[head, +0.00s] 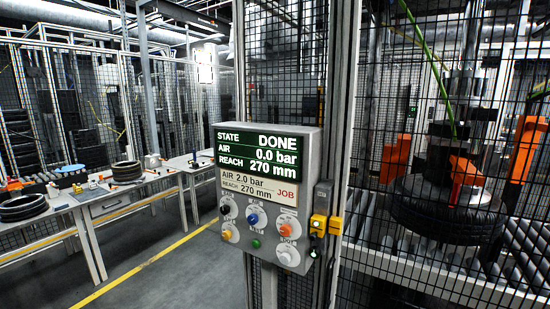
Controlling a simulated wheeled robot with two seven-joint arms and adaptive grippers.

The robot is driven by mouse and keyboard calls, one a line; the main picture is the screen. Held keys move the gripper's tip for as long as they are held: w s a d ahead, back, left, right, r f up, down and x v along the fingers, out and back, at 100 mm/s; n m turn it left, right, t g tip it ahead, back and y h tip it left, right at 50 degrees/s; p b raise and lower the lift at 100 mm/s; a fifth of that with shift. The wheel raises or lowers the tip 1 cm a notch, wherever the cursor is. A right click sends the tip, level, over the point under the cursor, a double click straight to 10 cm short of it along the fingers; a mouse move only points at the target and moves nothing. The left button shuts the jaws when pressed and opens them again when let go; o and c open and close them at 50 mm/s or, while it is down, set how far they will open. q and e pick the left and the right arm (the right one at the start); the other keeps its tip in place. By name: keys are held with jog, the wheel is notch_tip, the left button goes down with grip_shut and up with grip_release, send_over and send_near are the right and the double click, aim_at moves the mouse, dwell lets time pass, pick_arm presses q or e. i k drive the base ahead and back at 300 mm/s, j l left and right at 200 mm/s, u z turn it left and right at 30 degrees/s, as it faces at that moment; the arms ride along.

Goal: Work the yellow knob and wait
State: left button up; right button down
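A grey control box (305,175) is fixed to a post in the middle of the view. Its screen (257,149) reads STATE DONE, AIR 0.0 bar, REACH 270 mm. A card (256,187) below reads AIR 2.0 bar, REACH 270 mm, JOB. The yellow knob (227,234) is at the lower left of the panel. Its exact setting is too small to tell. Neither gripper is in view.
Behind the mesh fence at right, a tyre (445,218) is at a machine with orange parts above a roller conveyor (400,270). Tables with tyres (23,207) stand at left. A yellow floor line (150,262) crosses the clear floor. A yellow switch unit (319,224) is beside the box.

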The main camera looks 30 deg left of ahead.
aim_at(227, 235)
jog(key=u, duration=1.3)
